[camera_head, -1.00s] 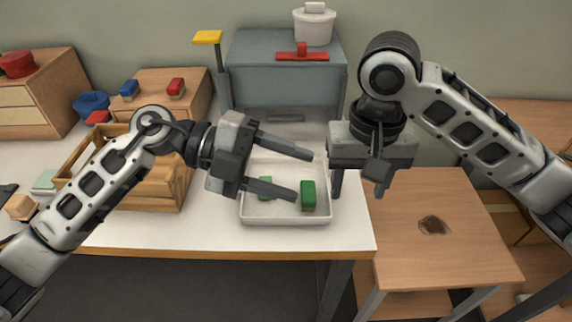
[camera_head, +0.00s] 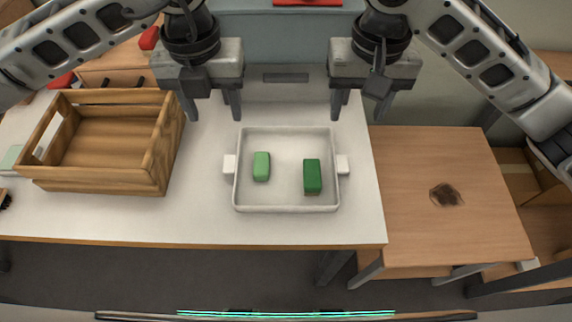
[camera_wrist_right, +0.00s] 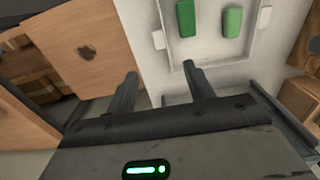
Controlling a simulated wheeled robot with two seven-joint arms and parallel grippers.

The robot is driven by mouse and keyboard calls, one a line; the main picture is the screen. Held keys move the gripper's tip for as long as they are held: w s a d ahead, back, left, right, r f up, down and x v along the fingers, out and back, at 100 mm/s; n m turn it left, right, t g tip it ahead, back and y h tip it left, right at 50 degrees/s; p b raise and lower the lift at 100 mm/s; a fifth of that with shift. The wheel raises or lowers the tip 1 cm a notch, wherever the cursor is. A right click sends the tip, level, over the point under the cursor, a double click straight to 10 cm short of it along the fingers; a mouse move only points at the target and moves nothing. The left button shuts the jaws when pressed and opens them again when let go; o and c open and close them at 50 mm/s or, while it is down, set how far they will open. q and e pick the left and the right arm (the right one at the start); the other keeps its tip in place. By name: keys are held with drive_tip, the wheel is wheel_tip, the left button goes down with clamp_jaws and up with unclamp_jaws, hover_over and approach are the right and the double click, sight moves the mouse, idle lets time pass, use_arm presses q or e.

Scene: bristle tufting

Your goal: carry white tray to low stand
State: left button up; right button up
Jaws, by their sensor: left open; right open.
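The white tray (camera_head: 285,205) lies flat on the white table, with a small handle block at its left and right sides. Inside it are a light green block (camera_head: 261,166) and a dark green block (camera_head: 312,176). My left gripper (camera_head: 213,112) is open and empty, behind and to the left of the tray. My right gripper (camera_head: 354,112) is open and empty, behind and to the right of it. Part of the tray (camera_wrist_right: 196,55) shows at the top of the right wrist view. The low wooden stand (camera_head: 430,240) is right of the table, with a dark stain on top.
A wooden crate (camera_head: 110,180) stands on the table left of the tray. A grey-blue box (camera_head: 285,45) is at the back. The stand's top is clear apart from the stain (camera_head: 446,195). White table surface (camera_head: 210,222) is free in front of the tray.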

sight(230, 163)
use_arm(q)
wheel_tip(230, 163, down, 15)
use_arm(e)
wheel_tip(230, 163, down, 15)
use_arm(q)
clamp_jaws()
use_arm(e)
clamp_jaws()
